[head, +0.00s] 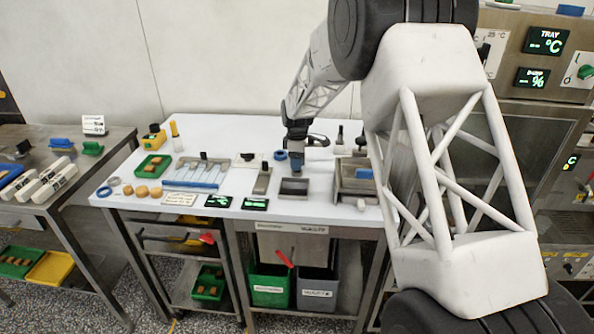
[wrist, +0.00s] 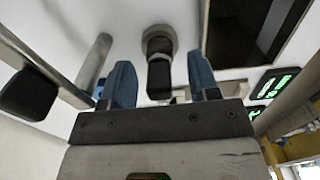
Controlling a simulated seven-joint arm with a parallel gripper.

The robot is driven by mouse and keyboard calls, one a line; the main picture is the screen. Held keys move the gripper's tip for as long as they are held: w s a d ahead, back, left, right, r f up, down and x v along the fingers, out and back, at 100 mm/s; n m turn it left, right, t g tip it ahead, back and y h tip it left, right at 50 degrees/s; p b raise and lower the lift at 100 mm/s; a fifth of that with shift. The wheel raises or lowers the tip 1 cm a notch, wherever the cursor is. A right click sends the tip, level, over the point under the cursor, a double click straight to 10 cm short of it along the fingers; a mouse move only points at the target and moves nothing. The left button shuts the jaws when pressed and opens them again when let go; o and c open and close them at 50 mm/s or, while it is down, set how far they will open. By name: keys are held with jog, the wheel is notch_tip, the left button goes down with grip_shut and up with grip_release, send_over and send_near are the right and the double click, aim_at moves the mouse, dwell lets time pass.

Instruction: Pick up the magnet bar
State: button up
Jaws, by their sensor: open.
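My gripper (head: 296,163) hangs over the white table, just behind a small metal tray. In the wrist view my gripper (wrist: 160,82) is open, with its two blue fingers apart. A black cylindrical grip with a round grey collar, seemingly the magnet bar (wrist: 159,72), shows in the gap between the fingers. The fingers do not visibly touch it, and its distance beyond the tips is unclear. In the head view my gripper seems to hide it, so I cannot make it out there.
The metal tray (head: 294,188) stands in front of my gripper. A metal piece with a dark top (head: 262,181) lies to the left. A larger metal container (head: 356,188) stands to the right. In the wrist view a metal rod (wrist: 94,66) stands left of the fingers.

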jog(key=shift+f, duration=0.4)
grip_shut()
dwell(0.4)
